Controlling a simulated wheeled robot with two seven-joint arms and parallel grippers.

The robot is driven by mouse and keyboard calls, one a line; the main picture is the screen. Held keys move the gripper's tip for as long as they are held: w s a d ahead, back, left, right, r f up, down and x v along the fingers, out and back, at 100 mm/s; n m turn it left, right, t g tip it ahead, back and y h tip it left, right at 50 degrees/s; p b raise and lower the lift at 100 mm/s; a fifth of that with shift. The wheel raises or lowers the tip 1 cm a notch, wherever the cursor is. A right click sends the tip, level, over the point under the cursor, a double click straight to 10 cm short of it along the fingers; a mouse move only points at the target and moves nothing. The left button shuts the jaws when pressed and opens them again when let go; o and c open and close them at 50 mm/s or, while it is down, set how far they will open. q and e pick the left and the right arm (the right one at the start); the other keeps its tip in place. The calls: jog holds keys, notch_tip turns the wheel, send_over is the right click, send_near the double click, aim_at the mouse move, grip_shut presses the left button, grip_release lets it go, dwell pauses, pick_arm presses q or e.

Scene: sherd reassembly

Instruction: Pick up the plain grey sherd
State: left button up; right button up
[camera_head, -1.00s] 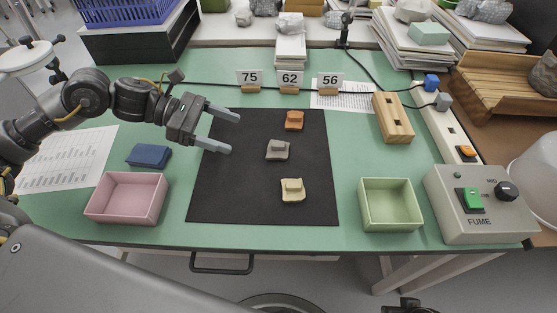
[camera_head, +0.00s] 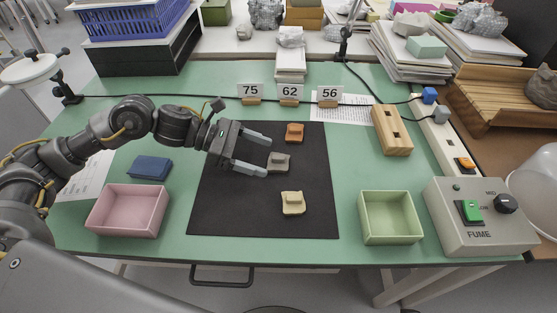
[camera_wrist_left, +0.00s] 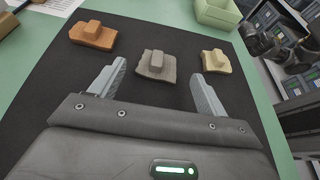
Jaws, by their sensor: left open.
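The plain grey sherd (camera_head: 279,162), a small block with a raised knob, lies on the black mat (camera_head: 230,215) between the orange sherd (camera_head: 294,132) and the cream sherd (camera_head: 293,203). My left gripper (camera_head: 268,156) is open and empty, just left of the grey sherd with its fingers pointing towards it. In the left wrist view the grey sherd (camera_wrist_left: 156,65) sits ahead of and between the two fingertips (camera_wrist_left: 158,72). The orange sherd (camera_wrist_left: 93,36) is to its left and the cream sherd (camera_wrist_left: 216,62) to its right. My right gripper is not seen.
A green tray (camera_head: 391,218) stands to the right. Number cards (camera_head: 290,93) and a wooden block (camera_head: 391,130) are behind. The mat's front left is clear.

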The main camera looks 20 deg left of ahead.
aim_at(272, 158)
pick_arm(q)
jog(key=shift+x, duration=1.5)
jog(key=shift+w, duration=0.1)
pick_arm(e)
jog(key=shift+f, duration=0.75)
pick_arm(q)
jog(key=shift+c, duration=0.4)
jog(key=c, duration=1)
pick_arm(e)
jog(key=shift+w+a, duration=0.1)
